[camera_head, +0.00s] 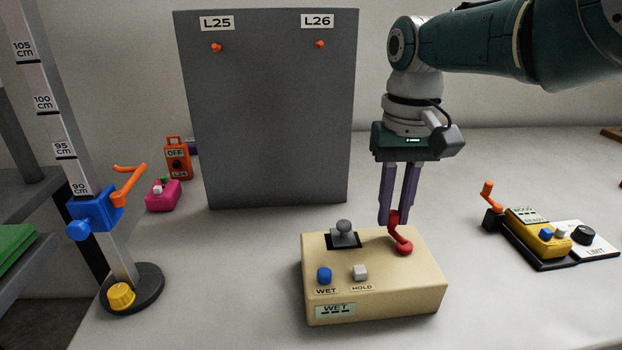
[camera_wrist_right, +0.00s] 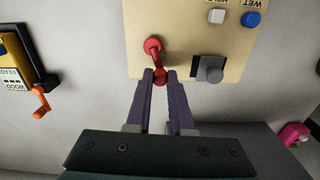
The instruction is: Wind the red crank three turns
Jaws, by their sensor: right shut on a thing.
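The red crank (camera_head: 402,245) is on top of a beige box (camera_head: 430,274), near its back right corner. My right gripper (camera_head: 396,218) comes down from above and its purple fingers are shut on the crank's upright red handle. In the right wrist view the red crank (camera_wrist_right: 153,47) shows its hub, with the handle end between the fingertips of my right gripper (camera_wrist_right: 161,76). The handle lies behind the hub, slightly left of it in the head view. The display on the box's front reads "WET" with dashes. My left gripper is not in view.
The box also carries a grey lever (camera_head: 343,229), a blue button (camera_head: 324,275) and a white button (camera_head: 360,272). A grey panel (camera_head: 270,120) stands behind. A yellow device (camera_head: 535,235) with an orange crank lies right; a blue-clamped post (camera_head: 95,210) stands left.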

